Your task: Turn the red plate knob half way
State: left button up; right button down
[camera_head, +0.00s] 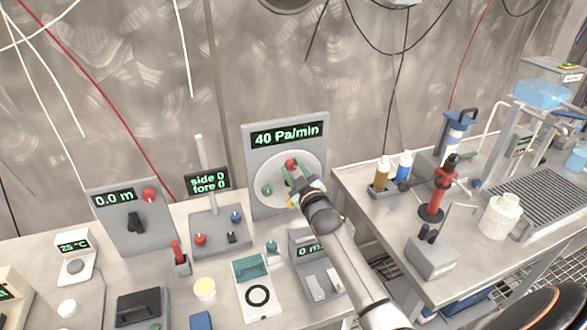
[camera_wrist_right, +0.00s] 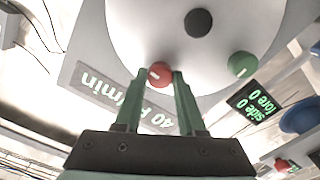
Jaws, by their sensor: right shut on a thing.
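The red plate knob (camera_head: 291,163) sits near the top of a pale round plate (camera_head: 262,168) on an upright grey panel that reads "40 Pa/min". In the right wrist view the red knob (camera_wrist_right: 160,74) has a white mark and lies between my green fingertips. My right gripper (camera_wrist_right: 160,76) is shut on it, and the same gripper (camera_head: 297,176) reaches the plate from the lower right in the head view. A green knob (camera_head: 267,190) is at the plate's left, also in the wrist view (camera_wrist_right: 242,64). A dark hub (camera_wrist_right: 198,22) is at the plate's middle. My left gripper is out of view.
Left of the panel stand a joystick box with a "side 0 fore 0" display (camera_head: 207,181) and a "0.0 m" box (camera_head: 133,220). A "0 m" box (camera_head: 305,250) is below my right arm. Bottles and a red stand (camera_head: 437,192) are on the right table.

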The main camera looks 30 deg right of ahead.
jog(key=c, duration=0.5)
grip_release()
jog(key=shift+s, duration=0.1)
jog(key=v, duration=1.2)
jog(key=shift+b, duration=0.3)
jog(key=shift+s+a, duration=0.15)
